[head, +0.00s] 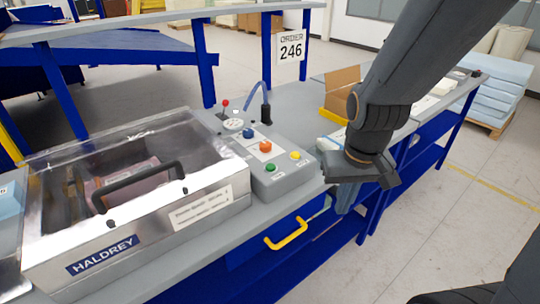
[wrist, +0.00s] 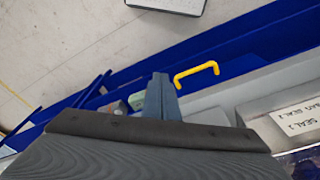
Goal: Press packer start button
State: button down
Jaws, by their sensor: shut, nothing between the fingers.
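The packer (head: 150,240) is a metal box marked HALDREY, with a shut clear lid and a black handle (head: 135,183). To its right is a grey control panel (head: 285,186) with a green button (head: 270,167), a yellow button (head: 295,155), an orange button (head: 265,146) and a blue button (head: 248,132). The button labels are too small to read. My gripper (head: 343,208) is shut and empty, pointing down to the right of the panel, apart from the buttons.
A yellow drawer handle (head: 286,234) is on the blue bench front; it also shows in the wrist view (wrist: 197,72). A red-knobbed lever (head: 225,104) and blue cable (head: 265,90) stand behind the panel. An open cardboard box (head: 342,90) is behind my gripper.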

jog(key=w+a+r+n+y+b, duration=0.1)
jog(key=w+a+r+n, duration=0.2)
jog(key=w+a+r, duration=0.3)
jog(key=w+a+r+n+t+y, duration=0.1)
jog(key=w+a+r+n, duration=0.2)
jog(key=w+a+r, duration=0.3)
notch_tip(320, 180, up, 4)
jog(key=shift+w+a+r+n+b, duration=0.2)
jog(key=shift+a+n+b, duration=0.2)
jog(key=shift+a, duration=0.2)
jog(key=shift+f, duration=0.1)
jog(key=p, duration=0.3)
send_over(270, 165)
jog(key=s, duration=0.1)
jog(key=f, duration=1.2)
jog(key=shift+d, duration=0.4)
jog(key=shift+f, duration=0.8)
